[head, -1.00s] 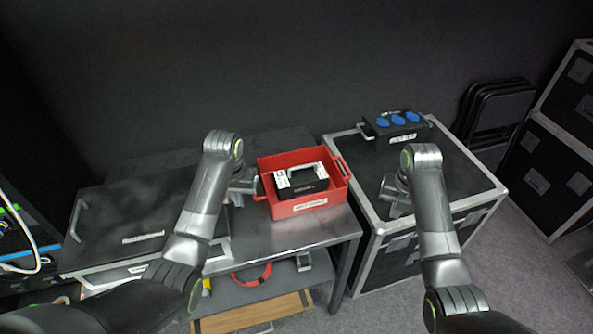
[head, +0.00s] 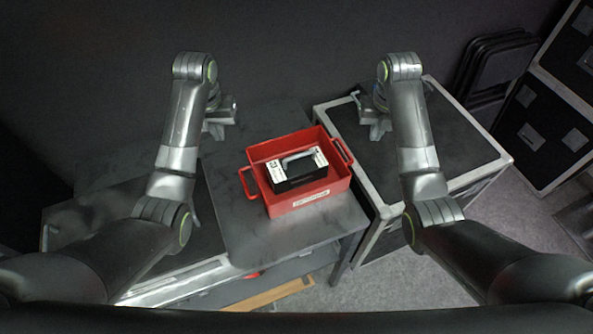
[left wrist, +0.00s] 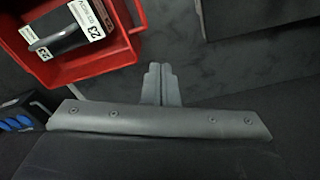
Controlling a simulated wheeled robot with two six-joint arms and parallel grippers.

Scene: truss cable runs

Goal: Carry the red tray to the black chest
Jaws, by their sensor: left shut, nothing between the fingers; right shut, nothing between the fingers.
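The red tray (head: 307,201) sits on the dark metal table, with a handle at its left and right ends. A black and white box with a grey handle (head: 298,170) lies inside it. The black chest (head: 450,148), with silver edges, stands just right of the table. My left gripper (head: 214,134) is shut and empty, to the left of and behind the tray, apart from it. In the left wrist view its closed fingers (left wrist: 161,84) show beside the tray (left wrist: 112,52). My right gripper (head: 376,136) is above the chest's far left part; its fingers look closed on nothing.
The dark table (head: 245,222) has bare room left of the tray. A black case (head: 130,235) lies further left. Folded black chairs (head: 492,70) and more silver-edged cases (head: 545,130) stand at the right. A device with blue sockets shows in the left wrist view (left wrist: 18,122).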

